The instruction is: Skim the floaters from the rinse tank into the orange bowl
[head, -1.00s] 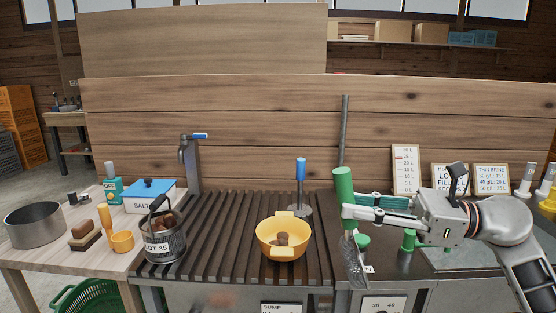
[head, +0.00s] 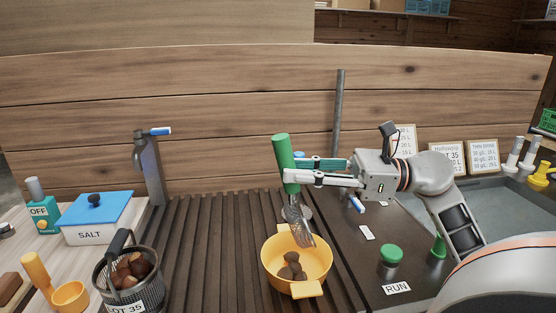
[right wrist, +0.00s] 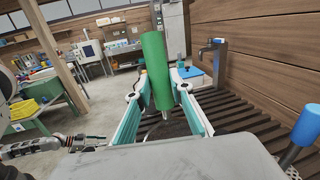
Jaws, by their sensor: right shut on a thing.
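My right gripper (head: 290,172) is shut on the green handle (head: 282,150) of the skimmer, which is nearly upright and tilted a little. The skimmer's grey mesh head (head: 303,230) hangs down over the back part of the orange bowl (head: 318,254). I cannot tell whether it touches the bowl. The green handle (right wrist: 157,70) also shows between the fingers in the right wrist view. The rinse tank (head: 515,202) is at the right, partly hidden by my right arm.
A mesh basket of chestnuts (head: 103,278) stands left of the bowl on the slatted drainboard (head: 200,235). A green RUN button (head: 391,254) sits right of the bowl. The slats between basket and bowl are clear.

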